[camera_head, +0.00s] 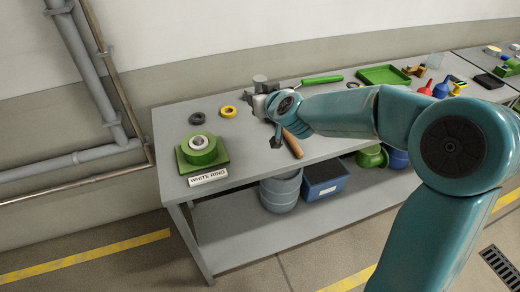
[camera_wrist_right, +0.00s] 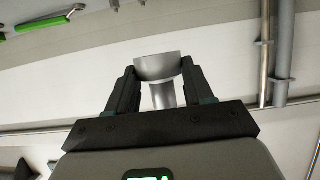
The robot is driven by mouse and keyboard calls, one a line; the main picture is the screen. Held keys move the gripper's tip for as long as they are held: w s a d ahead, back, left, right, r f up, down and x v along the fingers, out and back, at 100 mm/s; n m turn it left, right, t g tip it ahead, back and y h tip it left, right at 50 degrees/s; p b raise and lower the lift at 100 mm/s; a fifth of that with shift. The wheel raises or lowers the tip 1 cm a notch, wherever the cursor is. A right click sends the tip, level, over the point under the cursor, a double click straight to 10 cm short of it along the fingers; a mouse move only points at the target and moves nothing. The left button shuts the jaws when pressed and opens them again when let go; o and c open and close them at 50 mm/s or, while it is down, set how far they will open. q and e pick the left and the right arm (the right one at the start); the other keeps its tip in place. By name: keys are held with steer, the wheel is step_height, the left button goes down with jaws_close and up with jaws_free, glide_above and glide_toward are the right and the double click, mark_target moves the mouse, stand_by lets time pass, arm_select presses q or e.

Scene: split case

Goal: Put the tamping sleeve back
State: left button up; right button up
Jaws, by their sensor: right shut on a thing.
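My right gripper (camera_head: 262,98) is above the workbench, left of the middle of the head view. It is shut on a grey metal piece (camera_head: 260,79), likely the tamping sleeve, which stands up out of the jaws. In the right wrist view both fingers (camera_wrist_right: 155,88) clasp this piece (camera_wrist_right: 158,66), which has a wide end and a narrower stem. A green split case (camera_head: 203,150) sits on a square green base at the bench's left, with a white ring in its middle. A label (camera_head: 208,177) reading "WHITE RING" lies before it. My left gripper is out of view.
A black ring (camera_head: 197,118) and a yellow ring (camera_head: 228,111) lie behind the case. A wooden handle (camera_head: 293,145) lies below my right arm. A green-handled tool (camera_head: 322,79) and a green tray (camera_head: 383,75) lie further right. Bare bench top separates the case from my gripper.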

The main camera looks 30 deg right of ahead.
steer(key=b, duration=0.4)
glide_above(261, 151)
step_height(261, 151, down, 12)
steer(key=shift+d+f, duration=0.1)
steer(key=shift+f, duration=2.65)
arm_select(q)
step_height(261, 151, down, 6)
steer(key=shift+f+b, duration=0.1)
steer(key=shift+b, duration=0.25)
arm_select(e)
steer(key=shift+f, duration=0.15)
steer(key=o, duration=1.4)
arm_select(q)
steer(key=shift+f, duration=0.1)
